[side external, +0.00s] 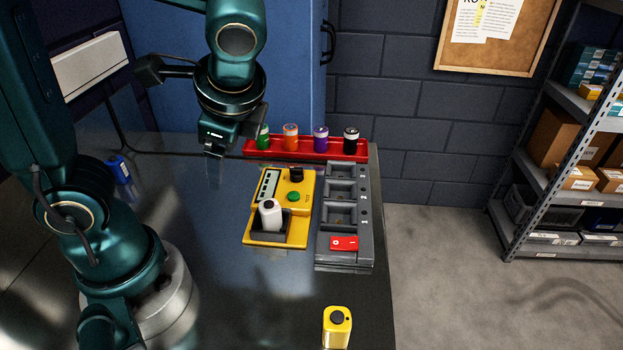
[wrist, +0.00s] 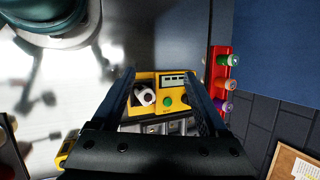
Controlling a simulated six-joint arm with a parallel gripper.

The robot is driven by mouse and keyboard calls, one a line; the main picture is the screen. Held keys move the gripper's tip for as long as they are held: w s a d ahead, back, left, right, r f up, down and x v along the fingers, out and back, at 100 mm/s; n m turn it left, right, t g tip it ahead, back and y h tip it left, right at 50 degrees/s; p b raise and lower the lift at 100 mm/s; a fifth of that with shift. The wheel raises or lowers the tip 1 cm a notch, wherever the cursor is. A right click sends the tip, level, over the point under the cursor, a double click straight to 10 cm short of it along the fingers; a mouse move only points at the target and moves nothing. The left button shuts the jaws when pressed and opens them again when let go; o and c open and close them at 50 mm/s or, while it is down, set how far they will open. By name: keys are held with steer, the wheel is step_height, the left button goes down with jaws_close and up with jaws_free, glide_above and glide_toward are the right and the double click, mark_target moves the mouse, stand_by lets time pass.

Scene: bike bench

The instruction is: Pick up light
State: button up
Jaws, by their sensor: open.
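A white light-like item (side external: 270,214) with a dark top stands in the dark cradle of a yellow tester (side external: 252,237); it also shows in the wrist view (wrist: 145,97). A similar yellow item (side external: 337,328) stands at the bench's front edge. A small blue item (side external: 121,169) is at the left, and a flat red item (side external: 344,243) lies in the front compartment of a grey tray (side external: 364,230). Which one the task calls the light I cannot tell. My gripper (side external: 216,150) is open and empty, above the bench behind and left of the tester. Its fingers (wrist: 160,78) frame the tester in the wrist view.
A red rack (side external: 310,153) with several coloured cylinders stands along the back, close right of my gripper. The tester has a green button (side external: 293,197) and a black knob (side external: 296,175). The bench (side external: 230,310) is clear in front of the tester.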

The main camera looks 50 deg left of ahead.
mark_target(273, 214)
steer(key=w+d+f+m+y, duration=0.1)
steer(key=m, duration=0.1)
steer(key=w+d+f+m+y, duration=0.1)
steer(key=w+f+m+y, duration=0.1)
steer(key=m, duration=0.1)
steer(key=w+d+f+m+y, duration=0.1)
steer(key=m+y, duration=0.1)
steer(key=shift+w+d+f+t, duration=0.15)
steer(key=shift+d+f+t, duration=0.2)
steer(key=shift+f+t, duration=0.05)
steer(key=d+f+m, duration=0.1)
steer(key=d+f+m+t+y, duration=0.1)
steer(key=f+m, duration=0.1)
steer(key=d+f+m+t+y, duration=0.1)
steer(key=f, duration=0.1)
steer(key=shift+s+d, duration=0.15)
steer(key=shift+s, duration=0.15)
steer(key=shift+s+d+f+m, duration=0.1)
steer(key=shift+s+m, duration=0.05)
steer(key=shift+m, duration=0.15)
steer(key=shift+x, duration=2.5)
